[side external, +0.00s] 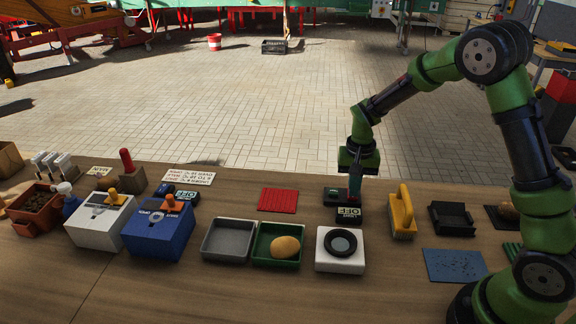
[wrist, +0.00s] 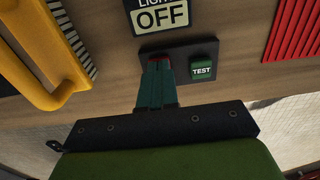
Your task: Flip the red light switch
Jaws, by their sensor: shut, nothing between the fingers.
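My gripper (side external: 355,195) is low over the table at a black switch plate (side external: 331,197), with its fingers pointing down. In the wrist view my gripper (wrist: 158,63) is shut, and its dark green fingers cover the left part of the plate (wrist: 183,47). A sliver of the red switch (wrist: 160,58) shows at the fingertips. The rest of it is hidden, so I cannot tell its position or whether the fingers touch it. A green TEST button (wrist: 203,70) is on the same plate, beside the fingers. A LIGHT OFF sign (wrist: 161,13) lies beside the plate.
A yellow-handled brush (side external: 402,212) lies right of the plate and a red ribbed mat (side external: 278,200) left of it. In front are a white box with a round dark top (side external: 340,250) and a green tray (side external: 262,255) holding a potato (side external: 285,247).

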